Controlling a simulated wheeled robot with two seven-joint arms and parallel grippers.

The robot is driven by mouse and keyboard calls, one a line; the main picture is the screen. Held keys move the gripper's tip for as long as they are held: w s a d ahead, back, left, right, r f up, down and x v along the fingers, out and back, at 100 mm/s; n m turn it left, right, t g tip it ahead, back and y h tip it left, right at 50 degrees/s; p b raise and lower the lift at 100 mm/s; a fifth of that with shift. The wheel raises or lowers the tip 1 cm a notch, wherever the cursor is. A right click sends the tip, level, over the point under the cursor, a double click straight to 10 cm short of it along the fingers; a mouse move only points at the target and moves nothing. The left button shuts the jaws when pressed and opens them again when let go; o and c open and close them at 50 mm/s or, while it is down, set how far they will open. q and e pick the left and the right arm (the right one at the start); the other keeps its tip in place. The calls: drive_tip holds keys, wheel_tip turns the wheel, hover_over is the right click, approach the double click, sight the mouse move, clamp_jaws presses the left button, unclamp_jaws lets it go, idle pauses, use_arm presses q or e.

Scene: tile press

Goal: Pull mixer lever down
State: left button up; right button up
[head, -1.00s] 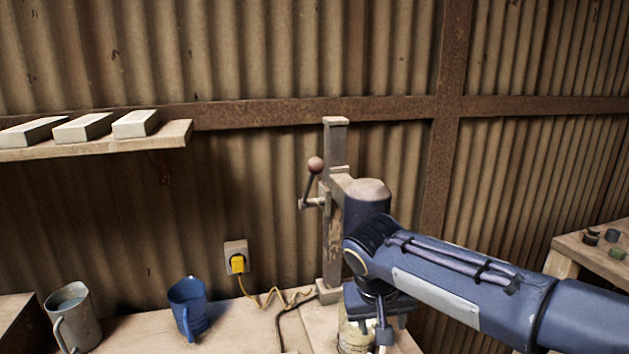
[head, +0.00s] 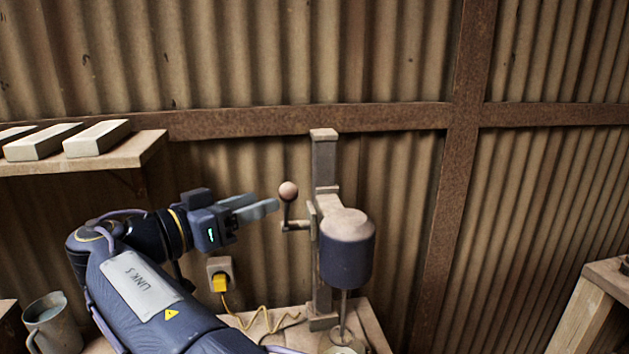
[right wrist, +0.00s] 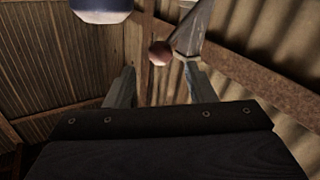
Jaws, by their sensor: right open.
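The mixer has a dark blue rounded motor head (head: 346,262) on an upright post (head: 324,165). Its lever is a short arm with a reddish-brown ball knob (head: 288,190) pointing up on the post's left side. My right gripper (head: 266,206) is open and empty, just left of the knob, with its fingers pointing right towards it. In the right wrist view the knob (right wrist: 161,52) shows beyond the gap between the two open fingers (right wrist: 161,88), apparently untouched. The motor head (right wrist: 101,10) is at the top there. My left gripper is not in view.
A shelf (head: 150,150) with pale blocks is at upper left. A yellow plug (head: 220,283) with a cord sits in the wall socket behind my forearm. A grey mug (head: 50,325) stands at lower left. The corrugated wall (head: 400,180) is close behind.

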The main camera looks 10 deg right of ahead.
sight(280, 194)
drive_tip(key=shift+w+d+r, duration=0.1)
drive_tip(key=shift+d, duration=0.05)
drive_tip(key=p+x, duration=0.1)
drive_tip(key=x, duration=0.6)
drive_tip(key=shift+d+p, duration=0.1)
drive_tip(key=shift+p, duration=0.25)
drive_tip(key=shift+c, duration=0.3)
clamp_jaws()
